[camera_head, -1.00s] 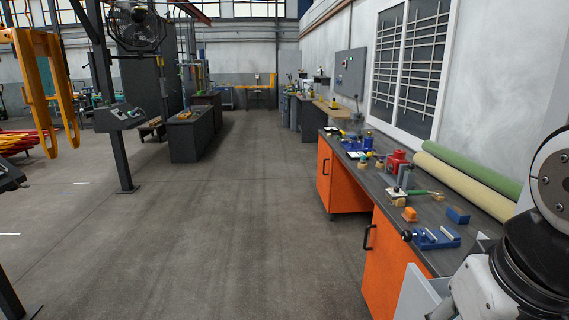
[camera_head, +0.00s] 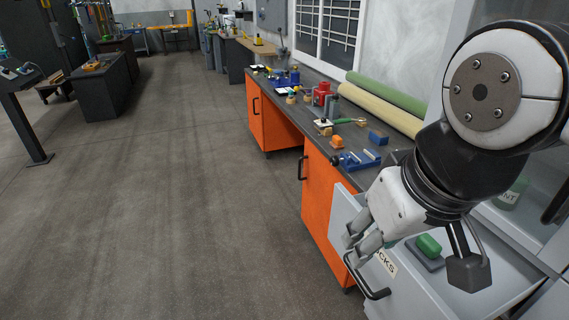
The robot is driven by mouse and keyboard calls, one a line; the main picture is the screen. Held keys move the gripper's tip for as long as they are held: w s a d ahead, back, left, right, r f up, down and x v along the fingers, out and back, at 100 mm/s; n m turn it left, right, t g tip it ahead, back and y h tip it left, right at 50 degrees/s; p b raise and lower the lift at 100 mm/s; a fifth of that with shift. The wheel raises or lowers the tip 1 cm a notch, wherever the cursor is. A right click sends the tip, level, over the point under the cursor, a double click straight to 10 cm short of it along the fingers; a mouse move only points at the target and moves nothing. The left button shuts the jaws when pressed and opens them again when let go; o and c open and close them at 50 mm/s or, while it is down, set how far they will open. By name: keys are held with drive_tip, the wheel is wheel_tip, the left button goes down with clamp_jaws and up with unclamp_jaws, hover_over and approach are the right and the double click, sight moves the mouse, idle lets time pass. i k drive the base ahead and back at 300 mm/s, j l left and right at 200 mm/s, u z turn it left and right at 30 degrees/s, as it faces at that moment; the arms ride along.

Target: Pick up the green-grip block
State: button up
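The green-grip block (camera_head: 428,246) shows a rounded green grip on a dark grey base. It lies inside an open grey drawer (camera_head: 412,297) at the lower right, whose front label is partly hidden and ends in "OCKS". My gripper (camera_head: 357,247) hangs in front of the drawer, left of the block and apart from it. Its fingers point down and left, near the drawer front's upper edge. Nothing shows held in it, but the gap between the fingers is unclear. My arm hides part of the drawer.
A dark workbench (camera_head: 300,92) with orange cabinets (camera_head: 325,196) runs along the right wall. On it are a blue vise (camera_head: 355,160), an orange block (camera_head: 337,141) and a blue block (camera_head: 378,138). A black handle (camera_head: 366,284) sticks out from the drawer front.

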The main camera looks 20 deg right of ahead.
sight(423, 247)
drive_tip(key=z, duration=0.9)
